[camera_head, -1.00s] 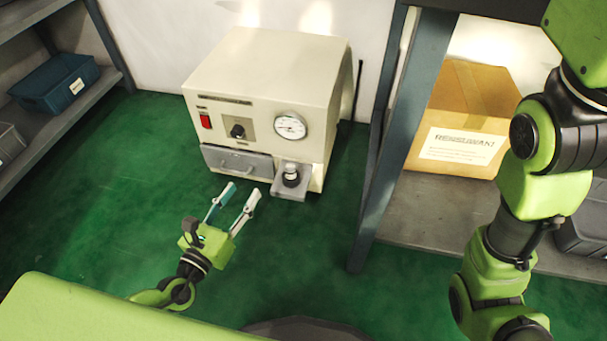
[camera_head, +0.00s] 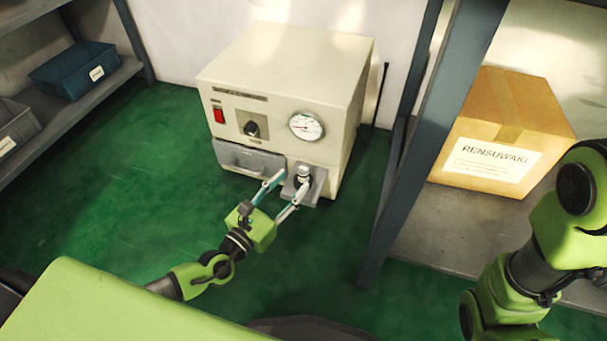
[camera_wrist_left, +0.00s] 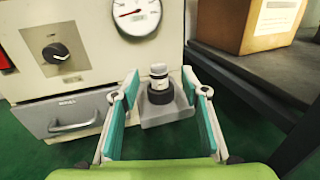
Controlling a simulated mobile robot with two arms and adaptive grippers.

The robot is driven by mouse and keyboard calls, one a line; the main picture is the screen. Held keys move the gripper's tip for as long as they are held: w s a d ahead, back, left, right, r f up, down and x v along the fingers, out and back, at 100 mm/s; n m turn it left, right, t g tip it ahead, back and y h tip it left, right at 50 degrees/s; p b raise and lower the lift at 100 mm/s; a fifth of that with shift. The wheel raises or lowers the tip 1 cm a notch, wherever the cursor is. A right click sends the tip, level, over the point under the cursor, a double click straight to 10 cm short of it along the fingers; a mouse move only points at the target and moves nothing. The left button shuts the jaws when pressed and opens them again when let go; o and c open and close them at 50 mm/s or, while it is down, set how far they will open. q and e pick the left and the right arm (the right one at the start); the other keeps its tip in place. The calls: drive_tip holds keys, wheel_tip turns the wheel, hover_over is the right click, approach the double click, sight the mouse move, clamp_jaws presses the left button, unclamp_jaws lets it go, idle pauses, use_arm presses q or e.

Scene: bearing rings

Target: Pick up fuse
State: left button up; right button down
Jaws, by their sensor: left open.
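The fuse (camera_head: 304,174) looks like a small metal cylinder with a light top, upright in a dark round seat on the grey ledge at the machine's lower right front. It also shows in the left wrist view (camera_wrist_left: 158,75), between the two fingers but beyond them. My left gripper (camera_head: 288,182) is open, with its teal-padded fingers pointing at the fuse; in the left wrist view the gripper (camera_wrist_left: 160,95) has one finger on each side, and I see no clear contact. My right arm is at the right edge; its gripper is out of the picture.
The cream machine (camera_head: 285,85) has a gauge (camera_head: 306,127), a knob, a red switch and a grey drawer (camera_head: 250,162). A shelf post (camera_head: 400,180) and a cardboard box (camera_head: 505,130) stand to the right. A blue bin (camera_head: 72,75) sits on the left shelf. Green floor is clear to the left.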

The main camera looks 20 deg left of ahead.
sight(300, 174)
use_arm(q)
drive_tip(key=shift+f+b+x, duration=0.1)
drive_tip(key=shift+f+x, duration=0.1)
drive_tip(key=shift+x, duration=0.55)
drive_tip(key=shift+f+b+x, duration=0.1)
drive_tip(key=shift+f+x, duration=0.05)
drive_tip(key=shift+x, duration=0.65)
drive_tip(key=shift+f+b+x, duration=0.1)
drive_tip(key=shift+f+x, duration=0.1)
drive_tip(key=shift+x, duration=0.55)
drive_tip(key=shift+a, duration=0.1)
clamp_jaws()
drive_tip(key=shift+w+r, duration=0.1)
